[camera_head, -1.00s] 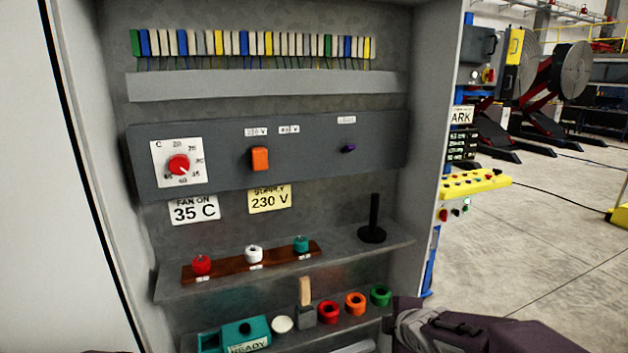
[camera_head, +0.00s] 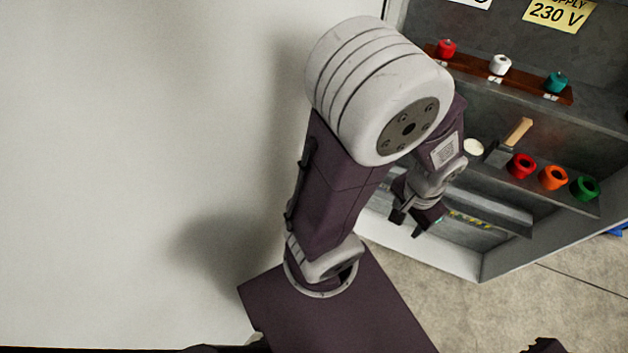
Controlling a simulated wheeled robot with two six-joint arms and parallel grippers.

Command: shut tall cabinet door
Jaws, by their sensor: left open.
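The tall cabinet door (camera_head: 150,150) is the broad pale panel filling the left of the view. It stands open, and the cabinet's inside shows to its right. The cabinet (camera_head: 462,262) has grey walls and shelves. My left arm rises from below between the camera and the door's right part, hiding the door's edge there. My left gripper (camera_head: 418,222) is open and empty, in front of the cabinet's lower opening near its left side. I cannot tell whether it touches anything. My right gripper does not show clearly; only a dark fragment is at the bottom right edge.
A wooden strip with red, white and teal spools (camera_head: 500,66) sits on the upper shelf. Below are red, orange and green rings (camera_head: 553,178) and a wooden-handled block (camera_head: 513,138). Bare concrete floor (camera_head: 520,310) lies at the lower right.

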